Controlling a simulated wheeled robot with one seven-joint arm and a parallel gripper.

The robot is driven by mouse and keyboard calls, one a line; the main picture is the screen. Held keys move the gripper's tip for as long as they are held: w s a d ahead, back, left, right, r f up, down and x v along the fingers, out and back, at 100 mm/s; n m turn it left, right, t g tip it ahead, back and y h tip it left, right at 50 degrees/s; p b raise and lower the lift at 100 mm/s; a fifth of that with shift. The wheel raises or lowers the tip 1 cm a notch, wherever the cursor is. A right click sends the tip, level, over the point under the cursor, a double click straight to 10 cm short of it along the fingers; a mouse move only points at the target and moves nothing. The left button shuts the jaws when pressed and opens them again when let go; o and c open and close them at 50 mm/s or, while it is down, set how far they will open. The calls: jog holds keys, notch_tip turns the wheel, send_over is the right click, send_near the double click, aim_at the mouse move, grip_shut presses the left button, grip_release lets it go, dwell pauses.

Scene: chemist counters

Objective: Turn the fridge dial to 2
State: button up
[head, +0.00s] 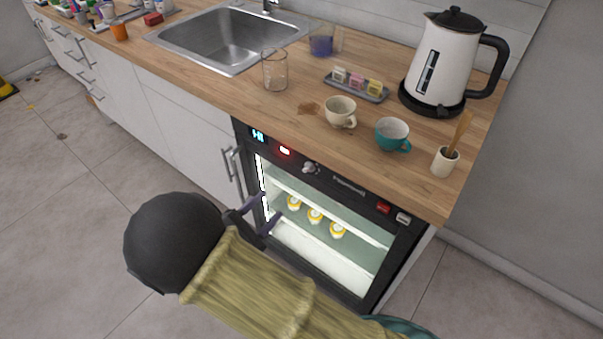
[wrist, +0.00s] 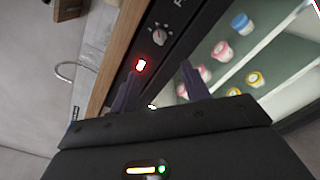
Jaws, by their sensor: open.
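The fridge (head: 372,284) is a black-framed, glass-fronted unit set under the wooden counter. Its dial (head: 310,168) is a small light knob on the dark top panel, right of a red lit indicator (head: 285,151). In the wrist view the dial (wrist: 160,36) lies ahead, beyond and above the fingertips, with the red light (wrist: 141,65) nearer. The dial's numbers are too small to read. My gripper (head: 269,208) is open and empty in front of the fridge's left side, below and apart from the dial. Its two dark purple fingers also show in the wrist view (wrist: 158,82).
The counter (head: 225,95) above holds a glass beaker (head: 274,70), cream cup (head: 340,112), teal cup (head: 392,134), kettle (head: 440,60) and brush pot (head: 445,161). Cabinet handles (head: 232,170) stick out left of the fridge. The tiled floor (head: 60,190) is mostly clear.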

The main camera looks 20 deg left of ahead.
aim_at(305, 171)
jog(key=x, duration=1.3)
jog(key=shift+w+d, duration=0.15)
jog(key=shift+d, duration=0.05)
jog(key=c, duration=1)
